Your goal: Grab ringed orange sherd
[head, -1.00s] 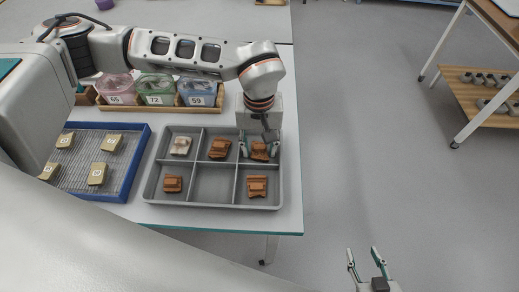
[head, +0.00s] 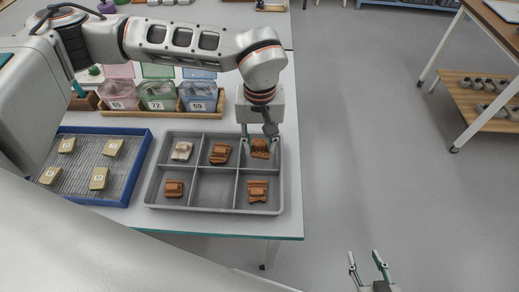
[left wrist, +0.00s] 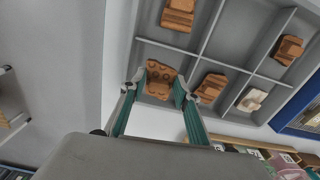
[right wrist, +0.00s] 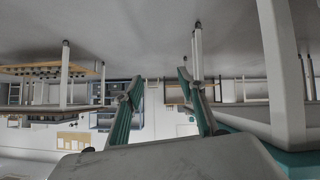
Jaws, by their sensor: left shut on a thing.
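The ringed orange sherd (head: 260,149) is at the far right compartment of the grey tray (head: 283,180). In the left wrist view the sherd (left wrist: 160,78) shows small round ring marks on its face. My left gripper (head: 260,146) points down over that compartment and is shut on the sherd, with one finger on each side. The fingers also show in the left wrist view (left wrist: 157,90). The sherd appears slightly raised from the tray floor. My right gripper (head: 366,262) is open and empty, away from the table over the floor.
Other orange sherds (head: 219,153) and a pale sherd (head: 181,151) lie in other tray compartments; the front middle one is empty. A blue-rimmed tray (head: 140,168) with tan pieces is at left. Bins (head: 157,98) stand behind. The table's right edge is close to the tray.

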